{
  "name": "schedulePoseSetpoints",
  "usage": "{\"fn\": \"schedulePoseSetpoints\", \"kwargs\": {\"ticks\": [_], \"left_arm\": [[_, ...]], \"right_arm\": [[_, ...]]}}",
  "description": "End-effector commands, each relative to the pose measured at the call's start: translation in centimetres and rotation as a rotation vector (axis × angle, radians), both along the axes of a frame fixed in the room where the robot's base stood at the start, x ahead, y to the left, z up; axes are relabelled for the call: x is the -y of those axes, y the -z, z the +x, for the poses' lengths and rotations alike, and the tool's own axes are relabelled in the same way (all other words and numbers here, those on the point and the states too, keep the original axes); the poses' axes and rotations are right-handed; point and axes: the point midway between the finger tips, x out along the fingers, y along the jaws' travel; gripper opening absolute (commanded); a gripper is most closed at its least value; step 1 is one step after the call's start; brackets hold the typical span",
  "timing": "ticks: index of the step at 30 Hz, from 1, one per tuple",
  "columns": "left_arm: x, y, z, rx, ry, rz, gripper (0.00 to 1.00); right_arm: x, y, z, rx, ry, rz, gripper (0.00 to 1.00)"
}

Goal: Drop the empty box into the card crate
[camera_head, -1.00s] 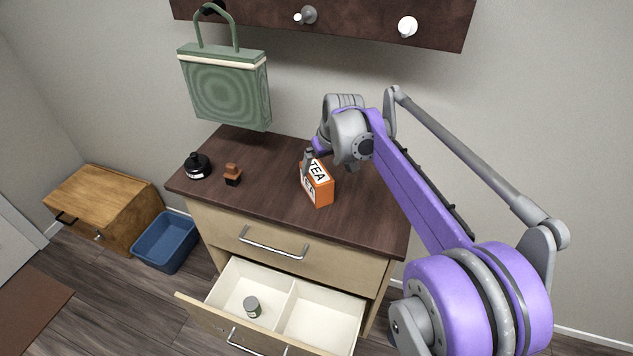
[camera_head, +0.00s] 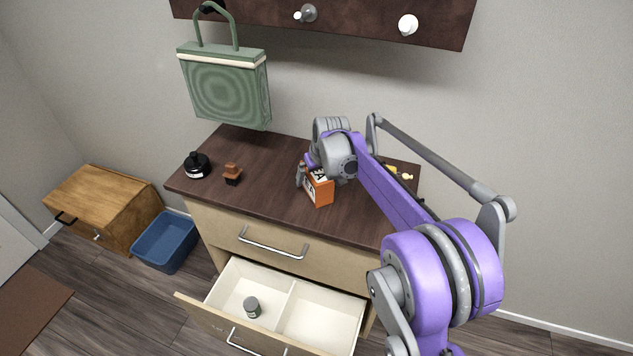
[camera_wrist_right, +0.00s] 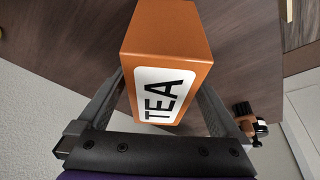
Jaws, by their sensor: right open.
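An orange box (camera_head: 320,190) marked TEA stands upright on the dark cabinet top. Whether it is empty cannot be seen. My right gripper (camera_head: 302,174) is at the box, partly hiding it in the head view. In the right wrist view the box (camera_wrist_right: 166,50) lies between the two open fingers, one on each side; contact is unclear. A blue open-topped crate (camera_head: 148,256) stands on the floor at the left; no card shows in it. My left gripper is not in view.
A black bottle (camera_head: 197,167) and a small brown-and-black item (camera_head: 232,175) stand left of the box. A yellow item (camera_head: 403,174) lies at the right. The lower drawer (camera_head: 318,318) is open, with a grey tin (camera_head: 252,307). A green bag (camera_head: 228,92) hangs behind.

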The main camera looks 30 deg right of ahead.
Motion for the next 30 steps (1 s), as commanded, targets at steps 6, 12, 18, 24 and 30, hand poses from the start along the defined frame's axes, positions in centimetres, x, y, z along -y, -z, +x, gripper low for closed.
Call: {"fn": "schedulePoseSetpoints", "kwargs": {"ticks": [6, 12, 18, 24, 30], "left_arm": [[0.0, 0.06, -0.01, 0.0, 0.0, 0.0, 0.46], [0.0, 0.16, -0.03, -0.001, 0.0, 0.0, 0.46], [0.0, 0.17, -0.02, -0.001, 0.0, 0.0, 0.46], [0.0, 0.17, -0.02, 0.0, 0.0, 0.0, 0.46], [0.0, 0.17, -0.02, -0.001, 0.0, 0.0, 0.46]], "right_arm": [[0.01, 0.15, -0.02, 0.0, 0.0, 0.0, 1.0], [0.02, 0.42, -0.01, 0.0, 0.0, 0.0, 1.0], [0.02, 0.47, -0.01, 0.0, 0.0, 0.0, 1.0], [0.02, 0.46, -0.02, 0.0, 0.0, 0.0, 0.84], [0.02, 0.46, -0.02, 0.0, 0.0, 0.0, 0.48]]}}
